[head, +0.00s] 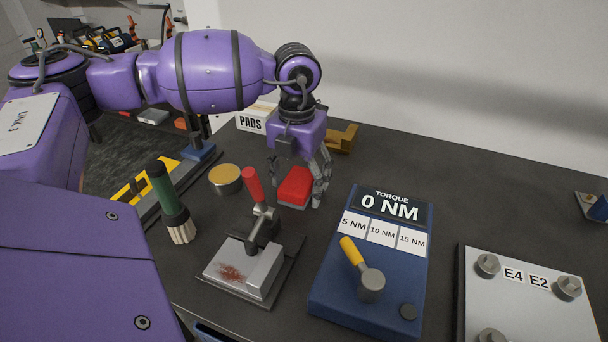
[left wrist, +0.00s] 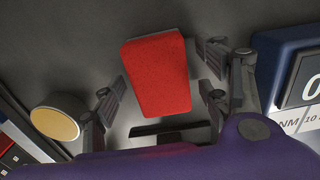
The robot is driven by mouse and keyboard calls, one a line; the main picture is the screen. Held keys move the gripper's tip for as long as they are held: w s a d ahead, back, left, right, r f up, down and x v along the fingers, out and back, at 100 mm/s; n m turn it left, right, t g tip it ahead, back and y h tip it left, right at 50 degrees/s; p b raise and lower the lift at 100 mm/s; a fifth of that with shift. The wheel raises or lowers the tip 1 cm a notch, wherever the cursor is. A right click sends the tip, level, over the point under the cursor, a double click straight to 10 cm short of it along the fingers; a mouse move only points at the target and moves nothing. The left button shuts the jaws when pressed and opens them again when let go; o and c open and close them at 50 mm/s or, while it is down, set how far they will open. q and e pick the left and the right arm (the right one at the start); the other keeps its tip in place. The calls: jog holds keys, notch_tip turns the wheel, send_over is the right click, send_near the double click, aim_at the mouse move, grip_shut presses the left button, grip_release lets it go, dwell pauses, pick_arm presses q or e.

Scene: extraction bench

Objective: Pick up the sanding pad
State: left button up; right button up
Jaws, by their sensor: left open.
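The sanding pad appears to be a red block (head: 295,186) with a pale grey underside, lying on the dark bench in front of the PADS sign. In the left wrist view its red top (left wrist: 155,75) fills the upper middle. My left gripper (head: 297,176) points down over the pad. Its fingers (left wrist: 163,86) are spread to either side of the red block, with gaps showing, and hold nothing. I cannot tell the exact height of the fingertips above the bench. My right gripper is not in view.
A red-handled clamp (head: 262,225) stands just in front of the pad. A round tan-topped tin (head: 225,178) and a green-handled brush (head: 168,200) are to the left. The blue torque box (head: 335,285) is to the right. A brass-coloured bracket (head: 344,139) is behind.

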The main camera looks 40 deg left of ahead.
aim_at(299, 180)
pick_arm(q)
jog(key=shift+c, duration=0.5)
jog(key=c, duration=1.1)
jog(key=shift+c, duration=0.2)
jog(key=shift+r, duration=0.55)
notch_tip(299, 180, up, 2)
jog(key=shift+d+r, duration=0.1)
jog(key=shift+r, duration=0.1)
jog(key=s+d+r, duration=0.1)
jog(key=r, duration=0.1)
jog(key=s+d+r, duration=0.2)
jog(key=r, duration=0.1)
jog(key=shift+s+d+r, duration=0.1)
jog(key=shift+s+r, duration=0.2)
jog(key=shift+s, duration=0.05)
jog(key=s+d+r, duration=0.4)
jog(key=s+d, duration=0.2)
jog(key=shift+s+b, duration=0.35)
jog(key=shift+s, duration=0.05)
